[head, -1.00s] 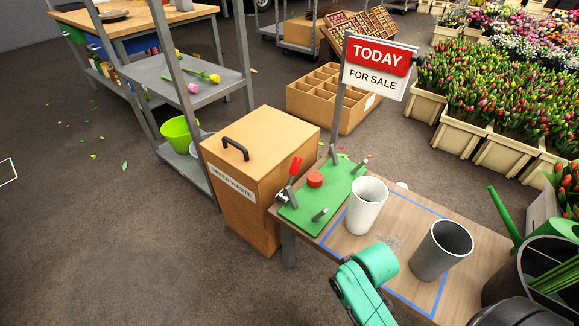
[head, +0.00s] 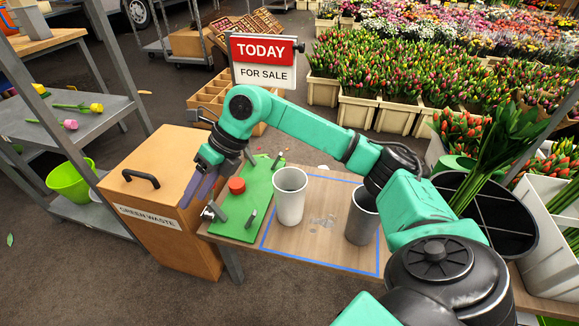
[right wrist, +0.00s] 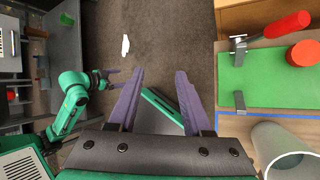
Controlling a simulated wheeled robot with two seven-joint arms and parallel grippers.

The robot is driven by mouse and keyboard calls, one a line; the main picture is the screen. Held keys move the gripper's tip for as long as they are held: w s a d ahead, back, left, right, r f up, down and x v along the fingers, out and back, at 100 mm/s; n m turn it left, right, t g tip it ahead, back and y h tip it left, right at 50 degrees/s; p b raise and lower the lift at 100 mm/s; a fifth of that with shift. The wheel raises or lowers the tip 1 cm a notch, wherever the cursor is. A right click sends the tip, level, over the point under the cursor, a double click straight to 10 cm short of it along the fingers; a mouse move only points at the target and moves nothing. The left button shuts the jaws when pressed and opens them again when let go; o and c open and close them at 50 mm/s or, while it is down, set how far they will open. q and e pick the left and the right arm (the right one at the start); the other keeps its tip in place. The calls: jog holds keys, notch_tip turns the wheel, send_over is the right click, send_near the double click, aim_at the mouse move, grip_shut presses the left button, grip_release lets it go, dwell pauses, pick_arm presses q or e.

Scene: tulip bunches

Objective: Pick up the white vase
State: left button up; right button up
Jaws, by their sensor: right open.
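The white vase (head: 290,197) stands upright on the wooden table, inside a blue outline, empty at the top. Its rim and side also show at the lower right of the right wrist view (right wrist: 284,140). My right gripper (head: 197,190) is open and empty, left of the vase, beside the green board and near the waste box. Its two purple fingers stand wide apart in the right wrist view (right wrist: 157,88), with floor beyond them. My left gripper (right wrist: 112,78) shows small at the left of that view, away from the vase; its jaw state is unclear.
A grey vase (head: 361,218) stands right of the white one, partly behind my right arm. A green board (head: 247,212) with a red knob (head: 236,185) and metal clamps lies left. The waste box (head: 150,190) and sale sign (head: 263,62) stand nearby. Tulip crates (head: 395,115) fill the back.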

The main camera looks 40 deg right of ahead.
jog(key=d+m+h, duration=0.1)
jog(key=d+h, duration=0.3)
jog(key=d, duration=0.6)
jog(key=r+m+g+h, duration=0.1)
jog(key=m+g+h, duration=0.1)
jog(key=h, duration=0.1)
send_over(279, 189)
pick_arm(q)
notch_tip(279, 189, up, 5)
jog(key=b, duration=0.3)
pick_arm(e)
notch_tip(279, 189, down, 8)
jog(key=shift+w+r, duration=0.1)
jog(key=f, duration=0.2)
jog(key=f+b, duration=0.1)
jog(key=f, duration=0.3)
jog(key=shift+w+d+b, duration=0.1)
jog(key=shift+d+b, duration=0.15)
jog(key=shift+b, duration=0.05)
jog(key=shift+f, duration=0.25)
grip_shut()
pick_arm(q)
jog(key=w+d+f+t+h, duration=0.2)
jog(key=d+f+t, duration=0.1)
jog(key=d, duration=0.2)
jog(key=shift+w+d+m, duration=0.2)
jog(key=shift+w+m, duration=0.2)
pick_arm(e)
jog(key=shift+a+r, duration=0.1)
jog(key=shift+a, duration=0.05)
